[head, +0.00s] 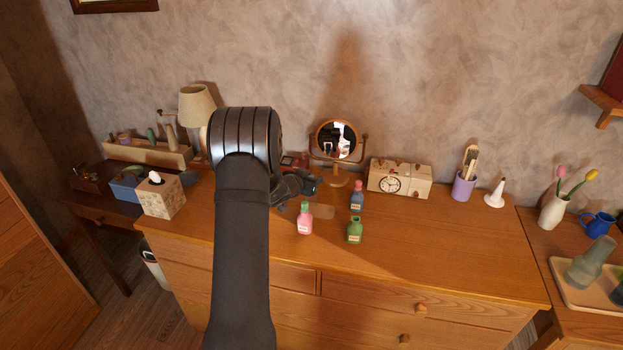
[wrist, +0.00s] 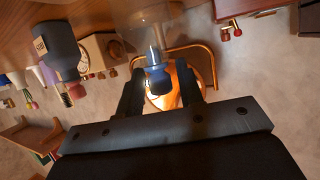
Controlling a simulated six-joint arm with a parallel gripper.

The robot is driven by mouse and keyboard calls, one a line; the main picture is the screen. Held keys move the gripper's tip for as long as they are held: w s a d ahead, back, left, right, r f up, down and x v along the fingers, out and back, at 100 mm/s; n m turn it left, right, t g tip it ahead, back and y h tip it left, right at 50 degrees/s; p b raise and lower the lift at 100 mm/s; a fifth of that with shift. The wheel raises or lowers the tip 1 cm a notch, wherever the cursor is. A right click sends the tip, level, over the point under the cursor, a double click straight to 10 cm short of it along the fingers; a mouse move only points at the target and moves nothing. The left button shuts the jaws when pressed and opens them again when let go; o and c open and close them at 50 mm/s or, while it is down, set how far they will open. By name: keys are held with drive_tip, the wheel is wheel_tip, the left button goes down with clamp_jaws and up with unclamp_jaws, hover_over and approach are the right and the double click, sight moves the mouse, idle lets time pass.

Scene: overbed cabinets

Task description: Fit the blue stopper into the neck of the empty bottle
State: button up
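My gripper (wrist: 160,80) is shut on the blue stopper (wrist: 157,79), which sits between the two fingertips in the wrist view. A clear, empty-looking bottle (wrist: 150,14) is just beyond it, its body at the top of that view and its neck pointing toward the stopper. The stopper's lighter lower end lines up with the neck; I cannot tell whether it is inside or just above it. In the head view the gripper (head: 303,187) is partly behind my arm, and the clear bottle (head: 321,210) shows faintly on the dresser beside it.
A pink bottle (head: 305,221), an open green bottle (head: 355,231) and a blue bottle (head: 357,201) stand close by on the dresser. A round mirror (head: 337,139) and a clock (head: 391,184) stand behind. A tissue box (head: 162,199) is at left. The dresser's right front is clear.

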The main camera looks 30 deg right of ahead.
drive_tip(key=shift+o, duration=0.9)
drive_tip(key=v, duration=1.7)
drive_tip(key=shift+a+r, duration=0.15)
drive_tip(key=shift+a, duration=0.05)
drive_tip(key=shift+d, duration=0.1)
drive_tip(key=x, duration=1.7)
drive_tip(key=shift+d, duration=0.15)
